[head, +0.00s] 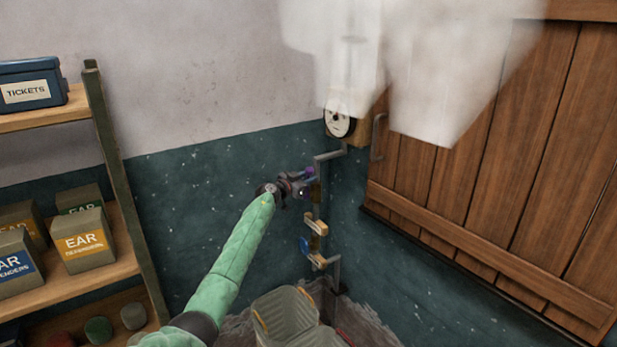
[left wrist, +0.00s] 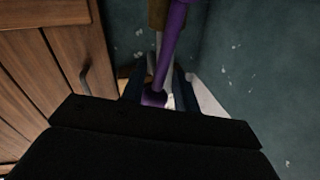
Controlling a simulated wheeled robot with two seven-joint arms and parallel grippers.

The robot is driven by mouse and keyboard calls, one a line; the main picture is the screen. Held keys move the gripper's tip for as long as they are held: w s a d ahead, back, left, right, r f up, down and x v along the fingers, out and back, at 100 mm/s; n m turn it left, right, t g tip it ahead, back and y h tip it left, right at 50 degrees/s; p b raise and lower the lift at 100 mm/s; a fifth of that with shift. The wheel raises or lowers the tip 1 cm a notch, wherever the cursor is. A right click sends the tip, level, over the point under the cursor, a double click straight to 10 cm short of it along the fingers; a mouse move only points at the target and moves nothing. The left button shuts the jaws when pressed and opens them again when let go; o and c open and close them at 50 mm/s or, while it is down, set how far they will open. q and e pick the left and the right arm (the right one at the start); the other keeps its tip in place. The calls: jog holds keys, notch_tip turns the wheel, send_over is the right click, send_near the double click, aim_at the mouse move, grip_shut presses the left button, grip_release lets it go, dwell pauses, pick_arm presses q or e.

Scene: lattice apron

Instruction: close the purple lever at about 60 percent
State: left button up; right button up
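The purple lever (head: 308,173) is on the pipe in the corner, at the upper of several valves. In the left wrist view the purple lever (left wrist: 172,50) runs down from the top edge to a rounded purple end between my fingers. My left gripper (head: 299,187) is at the lever. In the left wrist view its two dark fingers (left wrist: 160,88) stand apart on either side of the lever, with a gap showing, so it looks open. Whether a finger touches the lever I cannot tell. My right gripper is not in view.
A blue-handled valve (head: 304,244) sits lower on the pipe (head: 318,205). A round gauge (head: 339,122) is above, under white steam (head: 440,70). A wooden door (head: 480,160) is on the right, a shelf (head: 110,270) on the left. A grey bin (head: 285,312) stands below.

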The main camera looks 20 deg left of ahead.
pick_arm(q)
jog(key=shift+w+d, duration=0.2)
jog(key=shift+w, duration=0.15)
grip_shut()
